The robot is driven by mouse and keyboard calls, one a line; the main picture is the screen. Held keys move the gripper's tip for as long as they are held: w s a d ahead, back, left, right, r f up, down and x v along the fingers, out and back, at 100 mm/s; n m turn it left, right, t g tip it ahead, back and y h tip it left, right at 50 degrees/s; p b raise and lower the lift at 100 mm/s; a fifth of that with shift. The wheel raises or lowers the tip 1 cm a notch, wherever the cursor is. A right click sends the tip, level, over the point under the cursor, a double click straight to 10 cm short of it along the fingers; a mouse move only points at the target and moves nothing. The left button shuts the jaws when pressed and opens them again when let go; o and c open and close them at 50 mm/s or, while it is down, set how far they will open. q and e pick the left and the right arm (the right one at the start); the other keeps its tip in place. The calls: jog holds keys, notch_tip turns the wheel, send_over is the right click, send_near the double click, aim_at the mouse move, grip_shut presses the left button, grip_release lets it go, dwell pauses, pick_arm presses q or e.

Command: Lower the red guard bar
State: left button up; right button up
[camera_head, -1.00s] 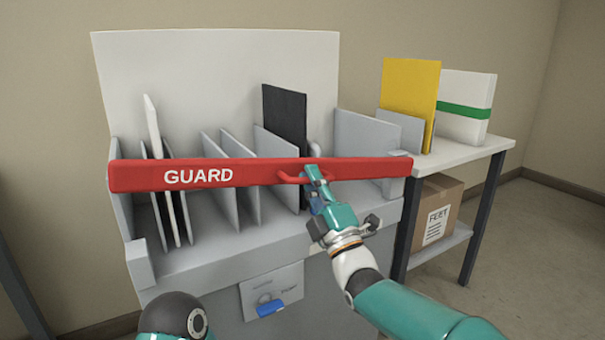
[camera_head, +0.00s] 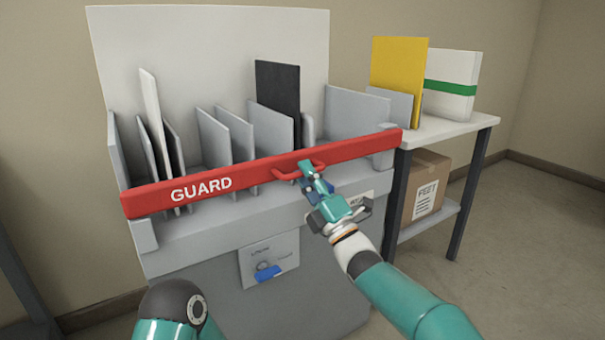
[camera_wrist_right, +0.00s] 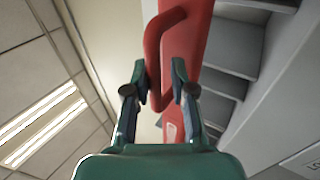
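The red guard bar (camera_head: 225,182), lettered GUARD, spans the front of the grey slotted rack (camera_head: 230,230). Its left end is at the top of the left grey bracket (camera_head: 145,236), and its right end is near the right bracket (camera_head: 384,160); I cannot tell whether it rests on them. A red loop handle (camera_head: 298,170) sticks out from the bar. My right gripper (camera_head: 306,172) is at this handle. My left gripper is out of view.
Black and white boards (camera_head: 278,95) stand in the rack's slots behind the bar. A side table (camera_head: 455,127) at the right bears a yellow board (camera_head: 400,75) and a white box with a green band (camera_head: 450,88). A carton (camera_head: 428,185) sits on its lower shelf.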

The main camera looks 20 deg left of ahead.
jog(key=shift+o, duration=1.2)
jog(key=shift+w+f, duration=0.15)
jog(key=shift+f, duration=0.25)
jog(key=shift+a+r, duration=0.15)
jog(key=shift+r, duration=0.15)
jog(key=v, duration=1.2)
